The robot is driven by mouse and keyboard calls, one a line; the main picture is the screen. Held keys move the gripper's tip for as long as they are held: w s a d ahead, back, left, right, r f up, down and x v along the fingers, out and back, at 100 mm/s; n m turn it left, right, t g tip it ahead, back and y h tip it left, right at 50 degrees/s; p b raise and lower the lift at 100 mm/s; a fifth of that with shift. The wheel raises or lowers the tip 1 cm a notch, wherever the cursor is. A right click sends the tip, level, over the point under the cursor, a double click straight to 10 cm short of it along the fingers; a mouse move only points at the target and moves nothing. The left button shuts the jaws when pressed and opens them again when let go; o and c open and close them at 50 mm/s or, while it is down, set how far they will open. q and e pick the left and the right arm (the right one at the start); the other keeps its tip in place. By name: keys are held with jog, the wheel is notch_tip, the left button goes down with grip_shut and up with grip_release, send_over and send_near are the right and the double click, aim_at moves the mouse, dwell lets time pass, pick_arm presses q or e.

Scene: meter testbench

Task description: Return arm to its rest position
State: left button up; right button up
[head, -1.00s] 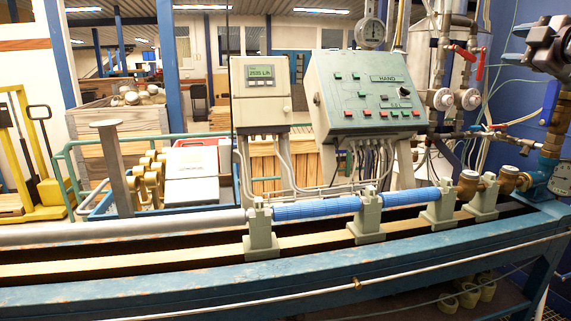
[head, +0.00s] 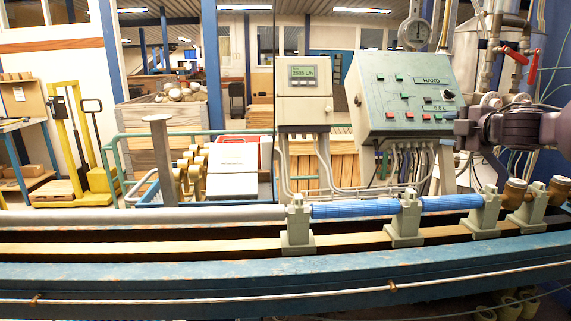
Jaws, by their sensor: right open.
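My right gripper (head: 456,130) comes in from the right edge, its purple-grey arm level and pointing left. It is open and empty, and its tips overlap the lower right edge of the green control panel (head: 405,95) in the picture. I cannot tell whether they touch it. The gripper hides part of the pipework behind. My left gripper is not in view.
A grey meter box with a lit display (head: 303,95) stands left of the panel. Below, blue pipe sections (head: 355,208) rest in grey clamps (head: 297,230) on a long blue bench (head: 200,280). A round gauge (head: 414,32) hangs above. A yellow pallet truck (head: 75,150) stands far left.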

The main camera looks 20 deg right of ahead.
jog(key=s+a+f+m+g+y, duration=0.1)
jog(key=s+a+f+y, duration=0.1)
jog(key=a+f, duration=1.2)
jog(key=s+a+f+m+g+y, duration=0.1)
jog(key=s+a+f+y, duration=0.15)
jog(key=a+f, duration=1.15)
jog(key=s+a+f+m+g+h+p, duration=0.1)
jog(key=s+f+m+h, duration=0.1)
jog(key=s+f+m, duration=0.4)
jog(key=s+a+f+m+g+h, duration=0.1)
jog(key=s+f+m, duration=0.6)
jog(key=s+f, duration=0.9)
jog(key=s+a+h, duration=0.1)
jog(key=s, duration=0.4)
jog(key=shift+f+p, duration=0.35)
jog(key=shift+f, duration=0.05)
jog(key=shift+s+f, duration=0.1)
jog(key=shift+s, duration=0.1)
jog(key=shift+c, duration=0.3)
